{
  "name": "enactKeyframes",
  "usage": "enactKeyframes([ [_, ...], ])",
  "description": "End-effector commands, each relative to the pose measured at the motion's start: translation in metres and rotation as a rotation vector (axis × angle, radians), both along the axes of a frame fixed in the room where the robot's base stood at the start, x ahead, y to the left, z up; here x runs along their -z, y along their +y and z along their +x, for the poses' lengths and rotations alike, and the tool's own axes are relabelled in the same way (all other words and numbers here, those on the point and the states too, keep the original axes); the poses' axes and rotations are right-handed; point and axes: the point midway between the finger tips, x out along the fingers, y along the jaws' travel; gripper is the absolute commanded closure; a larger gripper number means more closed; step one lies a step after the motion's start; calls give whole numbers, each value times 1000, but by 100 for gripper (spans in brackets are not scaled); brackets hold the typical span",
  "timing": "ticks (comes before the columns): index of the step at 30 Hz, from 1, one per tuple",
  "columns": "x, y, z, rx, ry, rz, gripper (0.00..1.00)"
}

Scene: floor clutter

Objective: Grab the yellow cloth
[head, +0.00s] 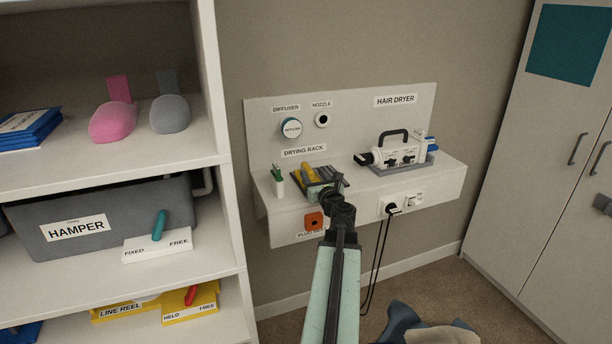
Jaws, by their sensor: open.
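A small yellow piece, which looks like the yellow cloth (308,174), lies on the dark drying rack (328,171) on the white wall shelf. Its folds are too small to make out. My gripper (338,181) is at the far end of my mint-green arm, just right of the yellow cloth and in front of the rack. It is open, with nothing visible between its fingers. The dark fingers overlap the rack in the picture, so I cannot tell whether they touch it. Part of the rack is hidden behind my gripper.
A white cup (278,187) with green items stands left of the rack. A hair dryer unit (402,155) sits in a grey tray to the right. An orange socket (314,222) and a black plug (392,209) are on the shelf front. Shelving (228,190) stands left, a cabinet (540,170) right.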

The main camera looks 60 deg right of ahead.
Motion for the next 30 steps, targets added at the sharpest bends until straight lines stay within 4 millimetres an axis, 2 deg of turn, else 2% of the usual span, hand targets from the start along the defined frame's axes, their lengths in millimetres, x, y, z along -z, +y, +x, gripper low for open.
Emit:
enactKeyframes([
  [4,-3,-4,10,-6,0,0,53],
  [12,-6,-30,45,-8,1,1,53],
  [18,-6,-28,45,-7,1,1,53],
  [23,-6,-28,45,-7,1,1,97],
  [24,-6,-28,45,-7,1,1,100],
  [30,-6,-28,45,-8,1,1,100],
])
